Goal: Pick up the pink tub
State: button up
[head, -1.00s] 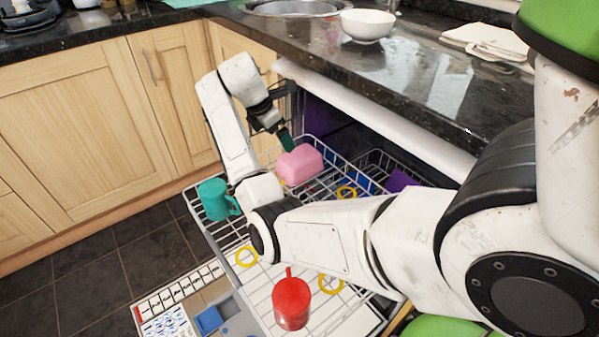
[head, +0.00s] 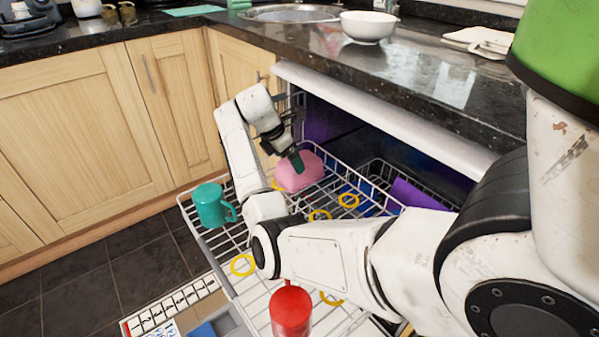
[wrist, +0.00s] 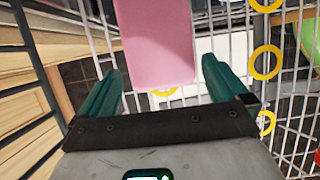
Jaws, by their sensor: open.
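The pink tub (head: 299,172) sits in the back left part of the pulled-out wire dishwasher rack (head: 262,268). The tub's lower end reaches the level of the fingertips. I cannot tell whether a finger touches it.
A teal mug (head: 212,206) stands at the rack's left edge and a red mug (head: 291,311) at the front. Several yellow rings lie in the rack. The worktop with a white bowl (head: 367,26) overhangs behind. A purple item (head: 414,193) is on the right.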

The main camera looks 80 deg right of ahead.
jog(key=shift+x, duration=0.9)
jog(key=c, duration=0.7)
jog(key=shift+r, duration=0.25)
jog(key=shift+c, duration=0.2)
notch_tip(320, 180, up, 4)
jog(key=p, duration=0.6)
jog(key=shift+f+p, duration=0.2)
jog(key=shift+p, duration=0.1)
jog(key=s+a+p, duration=0.2)
jog(key=s+p, duration=0.1)
jog(key=p, duration=0.1)
jog(key=shift+a+p, duration=0.2)
jog(key=shift+p, duration=0.2)
jog(key=s+a+p, duration=0.9)
jog(key=s+p, duration=0.1)
jog(key=p, duration=0.4)
jog(key=shift+s, duration=0.2)
